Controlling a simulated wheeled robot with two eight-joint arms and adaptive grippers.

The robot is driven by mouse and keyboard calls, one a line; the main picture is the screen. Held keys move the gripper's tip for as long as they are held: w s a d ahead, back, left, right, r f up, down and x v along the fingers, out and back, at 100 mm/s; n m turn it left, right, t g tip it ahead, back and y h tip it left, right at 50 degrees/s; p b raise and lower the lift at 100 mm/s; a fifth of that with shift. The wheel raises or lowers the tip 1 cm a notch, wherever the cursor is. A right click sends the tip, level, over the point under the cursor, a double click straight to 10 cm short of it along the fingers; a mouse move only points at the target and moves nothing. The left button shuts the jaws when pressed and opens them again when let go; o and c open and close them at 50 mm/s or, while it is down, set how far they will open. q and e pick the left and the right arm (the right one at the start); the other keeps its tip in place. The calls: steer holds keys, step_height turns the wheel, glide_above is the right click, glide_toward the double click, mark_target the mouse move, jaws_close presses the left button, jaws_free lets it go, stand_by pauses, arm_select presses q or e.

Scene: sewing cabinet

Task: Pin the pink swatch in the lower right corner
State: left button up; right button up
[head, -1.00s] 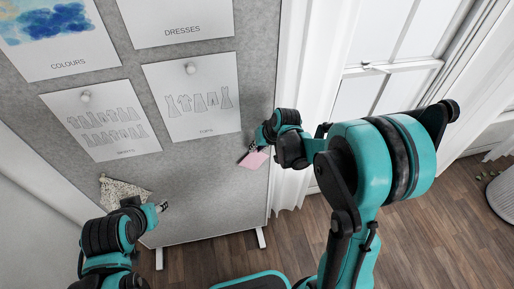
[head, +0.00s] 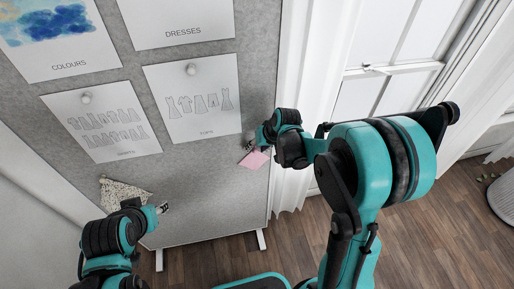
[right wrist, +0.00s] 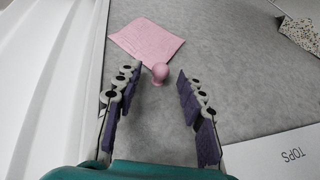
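The pink swatch (head: 254,160) lies against the grey board near its lower right corner, tilted. It also shows in the right wrist view (right wrist: 145,40). A pink round-headed pin (right wrist: 160,73) stands at the swatch's edge, nearest my right gripper. My right gripper (right wrist: 158,85) is open, with its purple-padded fingers apart on either side and the pin between and just beyond the tips. In the head view the right gripper (head: 249,145) is just above the swatch. My left gripper (head: 163,208) is low at the board's left; its fingers are too small to judge.
A patterned swatch (head: 122,192) hangs on the board (head: 205,180) at the lower left, near my left gripper. Pinned paper sheets, including the tops sheet (head: 195,122), fill the board above. A white curtain (head: 293,180) hangs right beside the board's right edge.

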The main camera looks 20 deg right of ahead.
steer(key=v, duration=1.2)
steer(key=s+f+n+t+h+b, duration=0.1)
steer(key=s+t+h+b, duration=0.1)
steer(key=s, duration=1.4)
steer(key=shift+a+f+t+h+b, duration=0.3)
steer(key=shift+a+f, duration=0.05)
steer(key=shift+f, duration=0.05)
